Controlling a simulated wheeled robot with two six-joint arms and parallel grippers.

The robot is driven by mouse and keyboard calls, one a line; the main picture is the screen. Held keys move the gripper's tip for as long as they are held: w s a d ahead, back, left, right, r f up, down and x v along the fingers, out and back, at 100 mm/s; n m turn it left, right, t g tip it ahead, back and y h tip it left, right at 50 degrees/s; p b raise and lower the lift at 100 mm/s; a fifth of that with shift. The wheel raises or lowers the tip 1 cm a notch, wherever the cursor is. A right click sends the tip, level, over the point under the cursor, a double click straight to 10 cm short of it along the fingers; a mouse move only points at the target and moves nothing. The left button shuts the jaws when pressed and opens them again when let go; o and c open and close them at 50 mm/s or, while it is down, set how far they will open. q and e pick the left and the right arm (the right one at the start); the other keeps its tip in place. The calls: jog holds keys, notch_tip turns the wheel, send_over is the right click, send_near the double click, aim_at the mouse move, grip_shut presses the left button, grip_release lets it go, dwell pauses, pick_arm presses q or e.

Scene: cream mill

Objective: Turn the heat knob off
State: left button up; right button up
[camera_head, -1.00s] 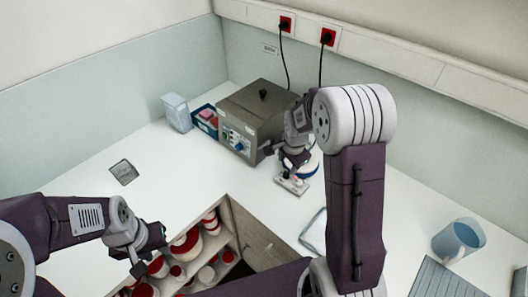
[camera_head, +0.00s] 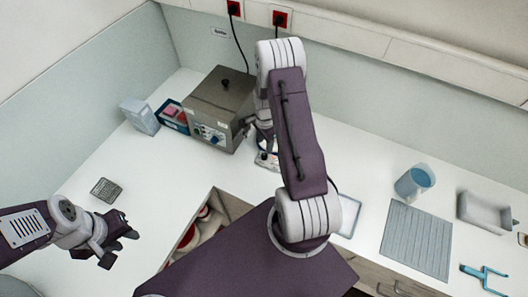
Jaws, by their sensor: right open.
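A grey metal heating box (camera_head: 226,92) with a lid and black lid knob stands against the back wall. Its front panel carries a green switch and a blue heat knob (camera_head: 214,138). The knob's setting is too small to read. My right gripper (camera_head: 258,130) is open just right of the box's front corner, largely hidden behind my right arm. I see no contact between it and the knob. My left gripper (camera_head: 120,246) is open and empty over the left front of the counter, far from the box.
A white container (camera_head: 140,116) and a blue tray (camera_head: 170,112) stand left of the box. A white and blue device (camera_head: 267,160) is right of it, partly hidden. A calculator (camera_head: 106,190), blue jug (camera_head: 415,181), ribbed mat (camera_head: 416,240) and grey tray (camera_head: 484,212) lie around. An open drawer (camera_head: 212,205) is in front.

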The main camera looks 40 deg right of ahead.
aim_at(264, 155)
jog(key=f+p, duration=0.1)
jog(key=f, duration=0.2)
jog(key=f+p, duration=0.2)
jog(key=f, duration=0.2)
jog(key=shift+w+f, duration=0.2)
jog(key=shift+f, duration=0.05)
jog(key=shift+s+f, duration=0.1)
jog(key=shift+f, duration=0.35)
jog(key=shift+a, duration=0.1)
jog(key=shift+c, duration=1.3)
grip_shut()
